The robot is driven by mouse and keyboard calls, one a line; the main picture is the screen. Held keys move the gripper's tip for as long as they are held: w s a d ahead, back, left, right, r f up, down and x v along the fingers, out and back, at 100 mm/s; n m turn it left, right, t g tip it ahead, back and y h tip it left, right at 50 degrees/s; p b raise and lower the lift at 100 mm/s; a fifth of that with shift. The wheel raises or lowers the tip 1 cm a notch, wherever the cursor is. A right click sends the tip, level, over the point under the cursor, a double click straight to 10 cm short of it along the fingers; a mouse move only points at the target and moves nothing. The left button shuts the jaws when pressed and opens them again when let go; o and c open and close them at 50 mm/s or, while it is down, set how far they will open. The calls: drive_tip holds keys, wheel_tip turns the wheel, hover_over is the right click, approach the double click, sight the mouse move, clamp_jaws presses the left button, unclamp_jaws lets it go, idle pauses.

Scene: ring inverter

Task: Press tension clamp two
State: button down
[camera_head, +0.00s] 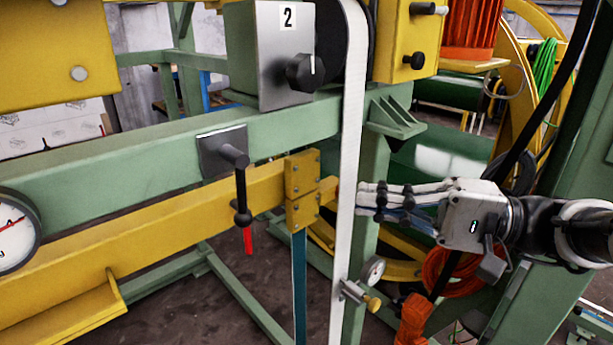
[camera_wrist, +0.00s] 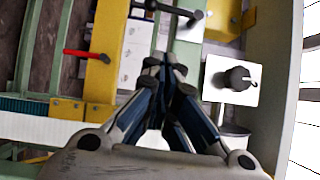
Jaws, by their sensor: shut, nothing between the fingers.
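A grey box marked "2" (camera_head: 288,60) with a black knob is at the top centre of the head view. The red tip (camera_wrist: 85,54) also shows in the wrist view. A yellow block (camera_head: 301,190) sits at the yellow beam's end, left of a white vertical band (camera_head: 350,150). I cannot tell which part is tension clamp two. My gripper (camera_head: 364,200) is shut and empty, pointing left, just right of the band. Whether its fingertips touch the band is unclear.
The black knob on a white plate (camera_wrist: 235,78) is right of my fingers in the wrist view. A large dial (camera_head: 16,232) is at far left. A green post (camera_head: 575,190) stands at right.

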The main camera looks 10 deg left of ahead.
drive_tip(key=shift+s+a, duration=0.1)
drive_tip(key=shift+a, duration=0.1)
drive_tip(key=s+a, duration=0.1)
drive_tip(key=a, duration=1.1)
drive_tip(key=shift+a+r+p, duration=0.25)
drive_tip(key=shift+a+p, duration=0.15)
drive_tip(key=shift+f, duration=0.1)
